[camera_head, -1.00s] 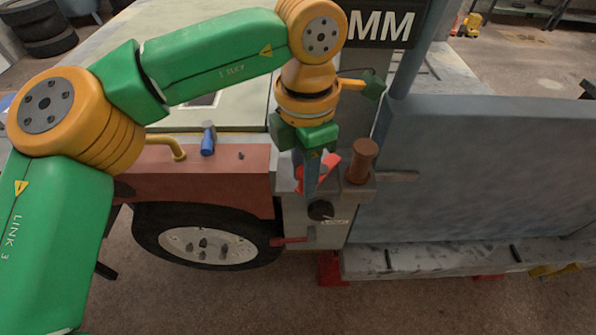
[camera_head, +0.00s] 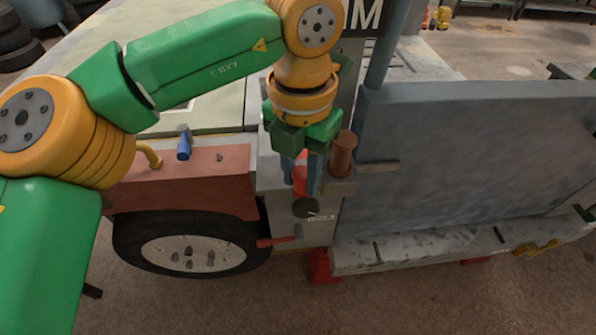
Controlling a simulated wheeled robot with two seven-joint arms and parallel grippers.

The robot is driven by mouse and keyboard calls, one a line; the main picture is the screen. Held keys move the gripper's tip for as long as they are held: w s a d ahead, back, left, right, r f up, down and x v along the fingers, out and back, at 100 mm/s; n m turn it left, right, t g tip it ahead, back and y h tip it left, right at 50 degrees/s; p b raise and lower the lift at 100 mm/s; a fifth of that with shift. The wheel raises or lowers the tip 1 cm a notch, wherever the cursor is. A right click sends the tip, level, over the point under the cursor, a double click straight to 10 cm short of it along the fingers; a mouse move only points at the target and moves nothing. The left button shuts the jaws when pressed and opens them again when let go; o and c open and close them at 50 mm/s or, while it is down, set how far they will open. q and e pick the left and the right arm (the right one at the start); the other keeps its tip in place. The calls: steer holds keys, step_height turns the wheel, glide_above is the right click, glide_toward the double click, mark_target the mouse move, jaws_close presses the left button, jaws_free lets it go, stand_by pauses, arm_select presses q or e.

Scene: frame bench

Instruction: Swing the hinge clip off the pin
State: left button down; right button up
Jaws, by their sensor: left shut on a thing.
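A red piece (camera_head: 299,178), which looks like the hinge clip, shows between the blue-grey fingers of my left gripper (camera_head: 303,186). The gripper points down and is shut on it; the fingers and green jaw blocks hide much of the clip. A brown upright cylinder (camera_head: 343,152), possibly the pin, stands just right of the gripper on a grey block. I cannot tell whether the clip touches it. A black round knob (camera_head: 305,208) with a small label sits below the fingers on the grey post. My right gripper is not in view.
A grey upright panel (camera_head: 470,150) stands close on the right, with a bar projecting at its left edge. A red-brown beam (camera_head: 185,176) with a blue knob (camera_head: 184,143) lies left, above a wheel (camera_head: 190,250). A red lever (camera_head: 275,241) sticks out below.

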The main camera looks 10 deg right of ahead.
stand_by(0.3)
arm_select(q)
steer(key=c, duration=0.6)
jaws_free()
steer(key=shift+d, duration=0.1)
step_height(320, 180, up, 7)
steer(key=shift+r+p, duration=0.15)
steer(key=shift+p, duration=0.55)
